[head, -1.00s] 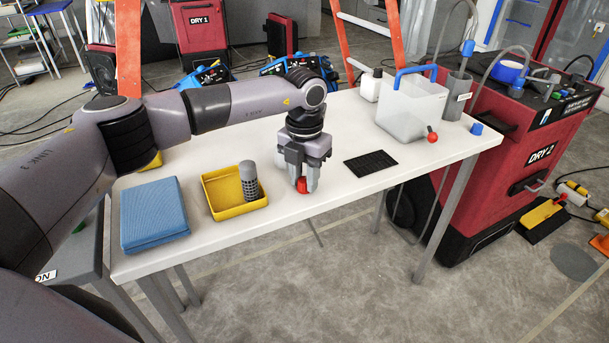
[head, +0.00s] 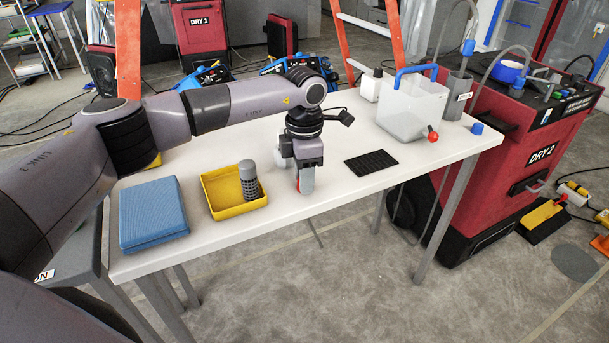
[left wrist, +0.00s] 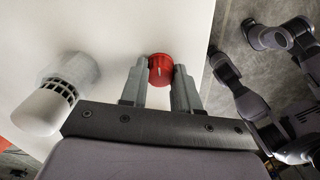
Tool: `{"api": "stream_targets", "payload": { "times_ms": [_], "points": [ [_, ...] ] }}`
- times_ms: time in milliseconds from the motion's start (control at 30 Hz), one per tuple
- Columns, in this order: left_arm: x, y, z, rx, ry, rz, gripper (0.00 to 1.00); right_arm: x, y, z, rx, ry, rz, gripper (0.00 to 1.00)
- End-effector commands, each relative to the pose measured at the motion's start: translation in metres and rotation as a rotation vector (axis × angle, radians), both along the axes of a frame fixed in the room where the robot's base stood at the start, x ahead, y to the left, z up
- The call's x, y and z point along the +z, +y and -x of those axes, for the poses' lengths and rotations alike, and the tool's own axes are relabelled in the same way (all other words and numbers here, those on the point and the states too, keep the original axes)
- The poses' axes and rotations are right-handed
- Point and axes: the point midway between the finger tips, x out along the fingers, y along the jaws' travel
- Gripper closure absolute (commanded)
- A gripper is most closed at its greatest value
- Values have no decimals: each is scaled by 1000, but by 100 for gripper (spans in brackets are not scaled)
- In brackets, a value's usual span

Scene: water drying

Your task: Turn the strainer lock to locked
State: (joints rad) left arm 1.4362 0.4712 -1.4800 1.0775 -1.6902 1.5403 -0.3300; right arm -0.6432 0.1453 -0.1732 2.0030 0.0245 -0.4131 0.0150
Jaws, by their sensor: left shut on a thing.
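The red knob (left wrist: 160,66), which looks like the strainer lock, sits on the white table and shows between the two fingers in the left wrist view. My left gripper (head: 305,186) points down at the table and is shut on the red knob. In the head view the near finger hides most of the knob. A white rounded fitting with dark slots (left wrist: 58,96) stands beside the gripper in the left wrist view, and its white side (head: 279,145) shows behind the gripper in the head view. Whether the lock reads locked cannot be seen. My right gripper is not in view.
A yellow tray (head: 225,211) with a grey slotted cylinder (head: 249,181) and a blue folded cloth (head: 153,213) lie left of the gripper. A black mat (head: 371,163) and a clear tank (head: 408,110) with a blue handle stand to the right. The table (head: 345,197) is clear in front.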

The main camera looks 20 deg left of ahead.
Motion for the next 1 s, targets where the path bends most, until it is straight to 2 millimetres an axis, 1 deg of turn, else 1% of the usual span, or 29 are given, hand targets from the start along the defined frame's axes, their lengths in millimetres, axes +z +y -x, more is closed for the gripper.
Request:
{"api": "stream_targets", "payload": {
  "times_ms": [267,633,667,700,733,1000],
  "points": [
    [1,0,0,-49,-1,0,100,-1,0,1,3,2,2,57],
    [1,0,0,-53,-1,0,100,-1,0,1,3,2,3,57],
    [1,0,0,-53,-1,0,66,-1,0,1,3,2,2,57],
    [1,0,0,-52,-1,0,53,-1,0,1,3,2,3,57],
    [1,0,0,-52,-1,0,44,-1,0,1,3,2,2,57],
    [1,0,0,-51,-1,0,44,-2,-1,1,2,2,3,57]
  ]
}}
